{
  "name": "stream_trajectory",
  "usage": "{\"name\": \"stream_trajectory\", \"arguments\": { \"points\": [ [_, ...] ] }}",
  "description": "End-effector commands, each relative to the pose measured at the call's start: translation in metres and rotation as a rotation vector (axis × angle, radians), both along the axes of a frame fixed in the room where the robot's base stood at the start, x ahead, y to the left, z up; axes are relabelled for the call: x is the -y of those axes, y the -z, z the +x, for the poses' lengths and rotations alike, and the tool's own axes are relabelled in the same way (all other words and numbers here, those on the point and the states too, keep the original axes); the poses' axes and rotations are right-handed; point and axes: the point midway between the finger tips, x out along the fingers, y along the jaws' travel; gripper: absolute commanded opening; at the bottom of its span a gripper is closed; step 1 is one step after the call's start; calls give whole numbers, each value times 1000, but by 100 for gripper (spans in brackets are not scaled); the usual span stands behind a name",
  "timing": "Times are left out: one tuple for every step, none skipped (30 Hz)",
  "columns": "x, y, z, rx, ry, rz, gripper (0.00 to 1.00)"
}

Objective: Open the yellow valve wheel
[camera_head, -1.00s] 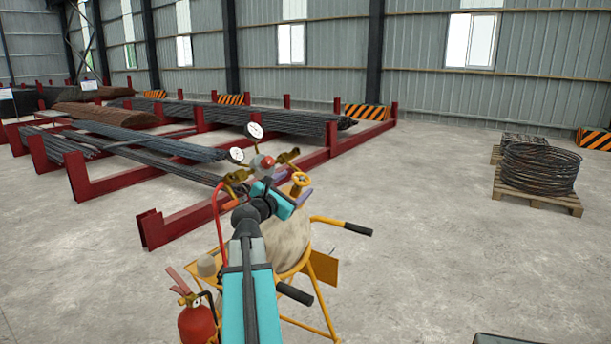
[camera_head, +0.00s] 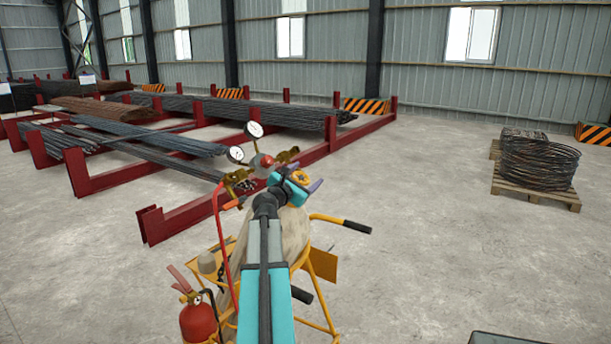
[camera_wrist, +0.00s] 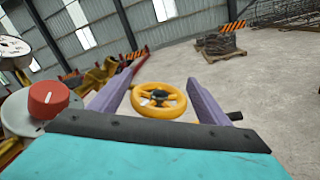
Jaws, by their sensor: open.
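The yellow valve wheel (camera_wrist: 158,97) shows in the wrist view between the two purple fingers of my open gripper (camera_wrist: 161,88). Its round rim and dark hub face the camera. I cannot tell whether either finger touches the rim. In the head view, the wheel (camera_head: 299,177) shows small beside my teal wrist, partly hidden by my gripper. The wheel sits on top of a gas cylinder (camera_head: 294,232) on a yellow cart.
Two pressure gauges (camera_head: 254,130) and brass fittings stand just left of the wheel. A red knob (camera_wrist: 48,98) is close to my gripper's left side. A red hose (camera_head: 223,245) and a fire extinguisher (camera_head: 198,322) are at the cart's left.

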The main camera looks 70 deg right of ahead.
Motion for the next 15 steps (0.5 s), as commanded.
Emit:
{"name": "stream_trajectory", "arguments": {
  "points": [
    [0, 0, 0, 0, 0, 0, 70],
    [0, 0, 0, 0, 0, 0, 70],
    [0, 0, 0, 0, 0, 0, 70],
    [0, 0, 0, 0, 0, 0, 70],
    [0, 0, 0, 0, -1, 0, 70],
    [0, 0, 0, 0, -1, 0, 70],
    [0, 0, 0, 0, -1, 0, 67],
    [0, 0, 0, 0, -1, 0, 62],
    [0, 0, 0, 0, -1, 0, 55],
    [0, 0, 1, 0, -1, 0, 50],
    [0, 0, 1, 0, -1, 0, 45],
    [0, 0, 1, 0, -1, 0, 38],
    [0, 0, 1, 0, -1, 0, 33],
    [0, 0, 1, 0, 0, 0, 30],
    [7, 0, 2, 0, -1, 0, 30]
  ]
}}
